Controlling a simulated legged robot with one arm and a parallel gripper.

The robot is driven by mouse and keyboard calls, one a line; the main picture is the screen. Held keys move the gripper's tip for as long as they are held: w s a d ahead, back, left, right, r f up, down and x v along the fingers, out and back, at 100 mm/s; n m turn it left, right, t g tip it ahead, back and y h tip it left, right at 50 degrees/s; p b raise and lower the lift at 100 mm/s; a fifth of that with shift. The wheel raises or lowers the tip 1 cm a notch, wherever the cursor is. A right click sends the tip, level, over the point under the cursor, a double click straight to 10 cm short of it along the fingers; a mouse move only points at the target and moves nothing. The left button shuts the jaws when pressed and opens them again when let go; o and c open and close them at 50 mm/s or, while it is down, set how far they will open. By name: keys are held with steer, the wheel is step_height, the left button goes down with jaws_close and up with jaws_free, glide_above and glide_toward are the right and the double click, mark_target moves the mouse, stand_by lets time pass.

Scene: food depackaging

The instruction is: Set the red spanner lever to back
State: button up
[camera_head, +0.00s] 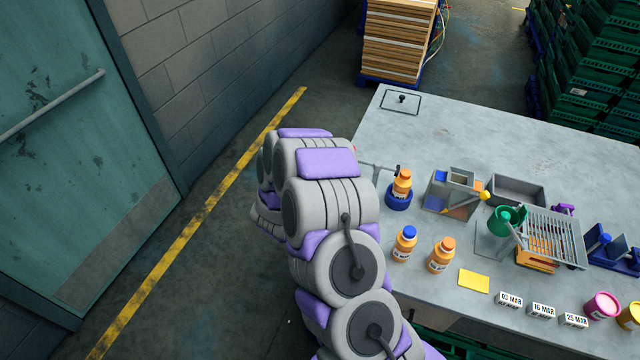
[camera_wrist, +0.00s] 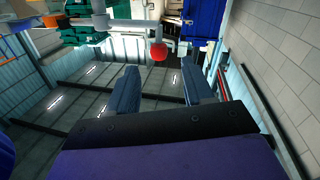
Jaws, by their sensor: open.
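In the wrist view a round red knob (camera_wrist: 158,52), apparently the end of the red spanner lever, shows ahead of my gripper. It lies between the lines of the two fingers and looks apart from both. My gripper (camera_wrist: 160,66) is open, with nothing between its dark fingers. Pale grey bars show behind the knob, but I cannot tell how they join it. A thin grey bar (camera_head: 377,167) sticks out from behind the arm by the table's left edge.
The grey table (camera_head: 450,120) holds an orange bottle in a blue ring (camera_head: 397,198), two more bottles (camera_head: 405,243) (camera_head: 441,254), a yellow card (camera_head: 474,281), a grey box fixture (camera_head: 450,195) and date blocks (camera_head: 510,300). Its far part is mostly clear. A wall and door stand left.

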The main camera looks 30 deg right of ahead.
steer(key=v, duration=0.9)
steer(key=shift+a+p, duration=0.3)
